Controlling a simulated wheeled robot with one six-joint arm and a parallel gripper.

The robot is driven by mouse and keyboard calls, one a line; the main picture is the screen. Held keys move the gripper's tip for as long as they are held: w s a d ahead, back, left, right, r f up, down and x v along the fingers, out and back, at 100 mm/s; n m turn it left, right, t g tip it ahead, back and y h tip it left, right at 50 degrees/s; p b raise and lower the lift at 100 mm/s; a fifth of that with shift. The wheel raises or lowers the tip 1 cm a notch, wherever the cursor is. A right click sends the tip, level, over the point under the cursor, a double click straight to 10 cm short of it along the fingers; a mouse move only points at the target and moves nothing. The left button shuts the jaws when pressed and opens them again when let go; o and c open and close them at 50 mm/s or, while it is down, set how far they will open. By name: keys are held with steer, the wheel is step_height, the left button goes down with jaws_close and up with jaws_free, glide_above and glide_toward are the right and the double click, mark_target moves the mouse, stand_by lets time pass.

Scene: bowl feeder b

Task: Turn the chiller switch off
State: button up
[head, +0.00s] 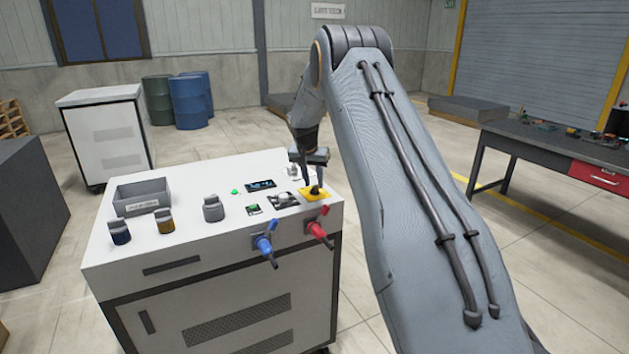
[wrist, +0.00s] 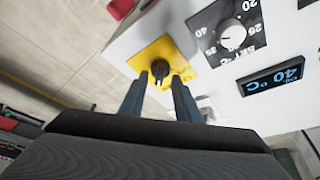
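The chiller switch looks to be the black rotary knob (wrist: 160,69) on a yellow plate (wrist: 150,50), on top of the white chiller cabinet (head: 215,235). In the head view the yellow plate (head: 312,197) is at the cabinet's right front corner, and my gripper is over it. In the wrist view my gripper (wrist: 156,82) is open, with one fingertip on either side of the knob as seen from above. I cannot tell whether the fingers touch it. A lit display (wrist: 273,76) reads 40 °C, upside down, with small text that seems to say ON.
A white dial (wrist: 232,33) on a black scale is close beside the switch. Blue (head: 264,245) and red (head: 320,232) valve handles stick out from the cabinet's front edge. Several small bottles and a grey bin (head: 143,197) stand on the top's left. A workbench (head: 560,145) is at right.

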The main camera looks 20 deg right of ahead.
steer(key=shift+w+d+f, duration=0.1)
steer(key=shift+f, duration=0.4)
jaws_close()
